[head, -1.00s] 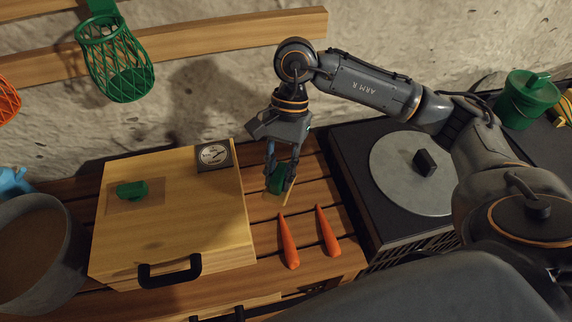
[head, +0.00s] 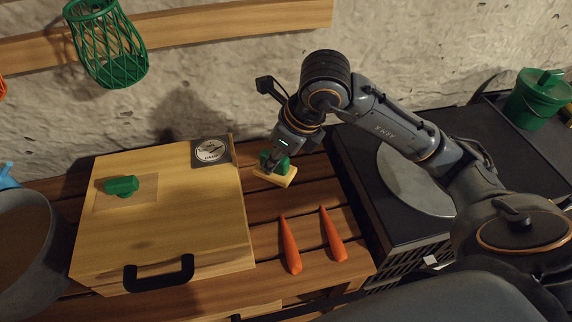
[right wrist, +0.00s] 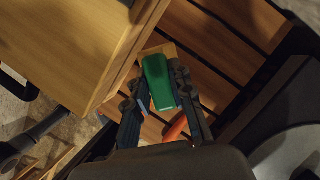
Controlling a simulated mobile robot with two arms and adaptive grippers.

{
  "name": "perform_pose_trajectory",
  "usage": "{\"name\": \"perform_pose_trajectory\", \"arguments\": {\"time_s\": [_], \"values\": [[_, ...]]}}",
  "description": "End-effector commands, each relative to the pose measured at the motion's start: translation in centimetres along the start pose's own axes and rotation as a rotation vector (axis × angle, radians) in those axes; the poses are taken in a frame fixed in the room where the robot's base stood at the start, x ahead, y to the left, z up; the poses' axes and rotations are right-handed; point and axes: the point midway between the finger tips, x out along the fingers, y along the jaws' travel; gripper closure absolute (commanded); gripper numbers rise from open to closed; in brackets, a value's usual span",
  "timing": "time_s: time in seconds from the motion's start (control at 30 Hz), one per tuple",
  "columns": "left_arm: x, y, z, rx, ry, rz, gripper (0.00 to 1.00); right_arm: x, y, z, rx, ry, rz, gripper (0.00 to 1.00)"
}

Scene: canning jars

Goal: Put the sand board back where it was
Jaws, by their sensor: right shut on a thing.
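My right gripper (head: 284,155) is shut on the green handle (head: 281,165) of a small board with a pale yellow base (head: 275,176), which I take to be the sand board. It is at the slats just right of the wooden box; I cannot tell whether the base touches them. In the right wrist view the two fingers (right wrist: 160,100) flank the green handle (right wrist: 158,82), with part of the pale base (right wrist: 163,50) behind it. My left gripper is not in view.
Two carrots (head: 289,245) (head: 333,235) lie in front of the board. A dark turntable-like unit (head: 385,230) stands right; a grey pot (head: 25,260) stands left.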

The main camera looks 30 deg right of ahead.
Motion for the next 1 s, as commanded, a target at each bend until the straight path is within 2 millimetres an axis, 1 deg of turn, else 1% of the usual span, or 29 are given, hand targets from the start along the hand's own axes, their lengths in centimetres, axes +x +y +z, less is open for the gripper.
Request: {"name": "perform_pose_trajectory", "arguments": {"time_s": [0.17,0.27,0.53,0.6,0.7,0.83,1.0], "values": [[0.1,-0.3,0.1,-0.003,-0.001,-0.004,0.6,0.3,-0.9,0.1,0.065,0.003,-0.026,1.0],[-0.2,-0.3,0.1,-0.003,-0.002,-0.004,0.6,1.2,-2.5,0.2,0.072,0.006,-0.028,1.0],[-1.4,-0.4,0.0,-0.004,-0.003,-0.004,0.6,4.7,-8.8,1.1,0.071,0.006,-0.025,1.0],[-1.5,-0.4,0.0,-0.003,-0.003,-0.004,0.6,6.3,-9.9,0.8,0.07,0.007,-0.023,1.0],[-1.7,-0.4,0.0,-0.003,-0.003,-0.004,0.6,8.1,-11.3,0.7,0.068,0.005,-0.023,1.0],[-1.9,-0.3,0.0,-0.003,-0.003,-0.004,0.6,9.7,-12.5,0.5,0.066,0.003,-0.024,1.0],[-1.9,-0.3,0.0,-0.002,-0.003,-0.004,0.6,10.6,-13.2,0.3,0.064,0.002,-0.025,1.0]]}}
